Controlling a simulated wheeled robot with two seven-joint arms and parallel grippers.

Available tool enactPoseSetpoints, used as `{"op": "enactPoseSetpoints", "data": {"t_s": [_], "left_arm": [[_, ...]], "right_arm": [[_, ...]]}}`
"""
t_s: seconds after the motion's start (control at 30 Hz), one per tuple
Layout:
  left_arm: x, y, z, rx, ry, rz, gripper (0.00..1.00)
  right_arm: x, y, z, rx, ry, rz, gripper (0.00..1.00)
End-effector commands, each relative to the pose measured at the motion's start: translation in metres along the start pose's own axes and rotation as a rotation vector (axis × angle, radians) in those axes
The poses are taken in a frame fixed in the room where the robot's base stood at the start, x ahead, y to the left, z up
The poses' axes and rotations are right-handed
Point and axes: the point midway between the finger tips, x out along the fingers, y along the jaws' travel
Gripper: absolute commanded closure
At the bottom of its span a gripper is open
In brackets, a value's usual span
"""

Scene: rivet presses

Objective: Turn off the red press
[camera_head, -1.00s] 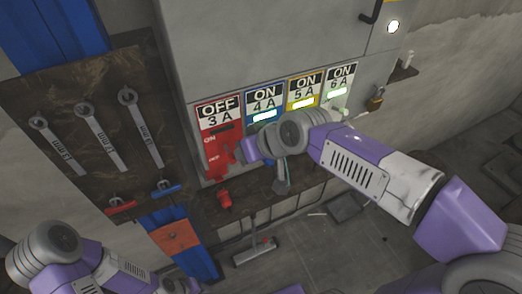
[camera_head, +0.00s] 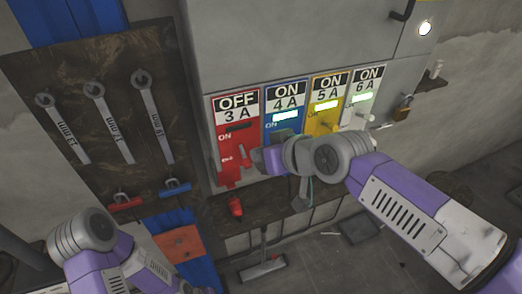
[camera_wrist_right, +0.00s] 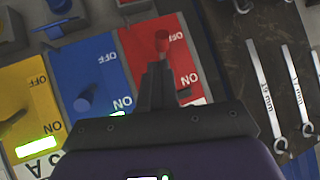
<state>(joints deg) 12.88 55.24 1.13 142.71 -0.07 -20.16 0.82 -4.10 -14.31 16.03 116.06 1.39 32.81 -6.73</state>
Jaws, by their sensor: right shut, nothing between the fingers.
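The red switch panel (camera_head: 229,142) has a sign (camera_head: 236,105) reading OFF 3 A above it, and its indicator strip is dark. In the right wrist view, the red panel (camera_wrist_right: 140,45) has a red lever knob (camera_wrist_right: 163,40) at its OFF end. My right gripper (camera_wrist_right: 156,70) is shut and empty in front of this panel, its tips just below the knob in the picture. I cannot tell if they touch it. In the head view my right gripper (camera_head: 250,160) partly covers the panel's right edge. My left arm shows at lower left, but its gripper is out of view.
The blue (camera_head: 284,120), yellow (camera_head: 325,118) and white (camera_head: 362,104) switches beside it show ON with lit strips. A tool board (camera_head: 70,85) with several wrenches hangs at left. A shelf (camera_head: 272,205) below holds a red object (camera_head: 235,207). A padlock (camera_head: 402,108) hangs at right.

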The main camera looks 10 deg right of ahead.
Motion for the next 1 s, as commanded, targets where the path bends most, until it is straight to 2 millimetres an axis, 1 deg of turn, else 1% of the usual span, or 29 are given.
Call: {"op": "enactPoseSetpoints", "data": {"t_s": [0.07,0.4,0.57,0.67,0.7,0.9,1.0], "left_arm": [[-0.003,0.001,0.0,0.0,0.0,0.0,0.57],[-0.002,0.001,0.0,0.0,0.0,0.0,0.57],[-0.004,0.001,0.0,0.0,0.0,0.0,0.57],[-0.006,0.002,0.0,0.0,0.0,0.0,0.57],[-0.007,0.003,0.0,0.0,0.0,0.0,0.57],[-0.011,0.004,0.001,0.0,0.0,0.0,0.57],[-0.013,0.005,0.001,0.0,0.0,0.0,0.57]], "right_arm": [[-0.002,-0.001,-0.003,0.0,0.0,0.0,1.0],[-0.002,0.0,-0.003,0.0,0.0,0.0,1.0],[-0.013,0.009,-0.008,0.0,0.002,-0.001,1.0],[-0.027,0.021,-0.015,-0.001,0.004,-0.003,1.0],[-0.035,0.025,-0.016,-0.003,0.003,-0.005,1.0],[-0.083,0.024,-0.007,-0.005,0.005,-0.005,1.0],[-0.101,0.024,-0.004,-0.004,0.003,-0.005,1.0]]}}
